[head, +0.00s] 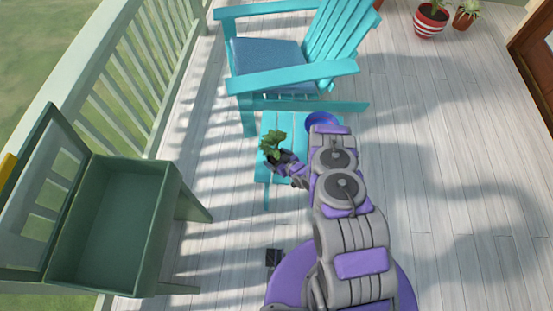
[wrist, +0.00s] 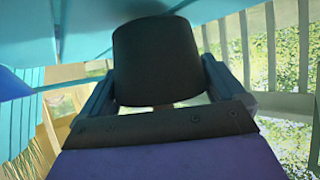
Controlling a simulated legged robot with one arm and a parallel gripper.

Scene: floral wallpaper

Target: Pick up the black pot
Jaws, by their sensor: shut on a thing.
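The black pot (wrist: 158,60) fills the middle of the wrist view, between the two fingers of my gripper (wrist: 160,85). My gripper is shut on it. In the head view a green leafy plant (head: 273,144) shows at my gripper (head: 283,161), over the left part of a small turquoise table (head: 300,171). The pot itself is mostly hidden there by the plant and the gripper. I cannot tell whether the pot touches the table.
A blue bowl-like thing (head: 320,121) sits on the table beside my arm. A turquoise chair (head: 290,87) with a blue cushion stands behind. An open green box on legs (head: 112,225) stands at the left by the railing (head: 140,75). Potted plants (head: 431,20) are at the top right. The floor at right is clear.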

